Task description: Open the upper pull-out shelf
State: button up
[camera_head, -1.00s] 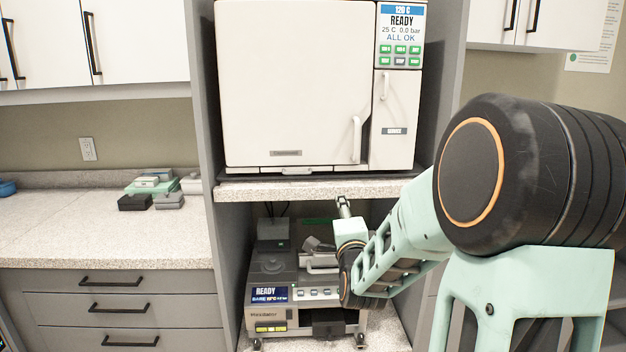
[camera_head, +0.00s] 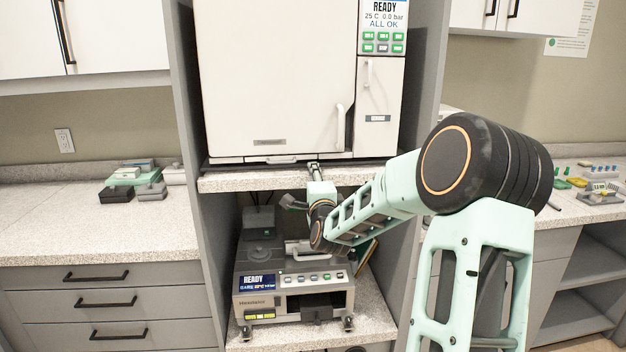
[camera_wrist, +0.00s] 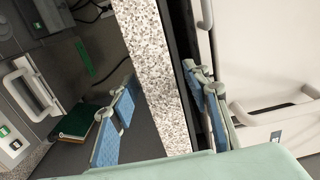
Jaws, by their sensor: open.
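The upper shelf (camera_head: 245,183) is a speckled slab with a pale front edge, under the large white autoclave (camera_head: 275,75). It looks pushed in. In the wrist view its front edge (camera_wrist: 150,60) runs diagonally through the middle. My gripper (camera_head: 314,170) is in front of this edge in the head view, small and partly hidden by its own wrist. In the wrist view my gripper (camera_wrist: 160,80) is open, with one blue-padded finger on each side of the slab edge. Nothing is held. I cannot tell whether the fingers touch the slab or how deep they reach.
A smaller grey device (camera_head: 285,285) stands on the lower shelf (camera_head: 375,325), below my arm. Grey side panels (camera_head: 190,130) flank the bay. The autoclave door handle (camera_head: 340,128) is above my gripper. Counters with small items lie on both sides.

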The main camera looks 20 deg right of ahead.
jog(key=shift+w, duration=0.3)
jog(key=shift+c, duration=0.4)
grip_shut()
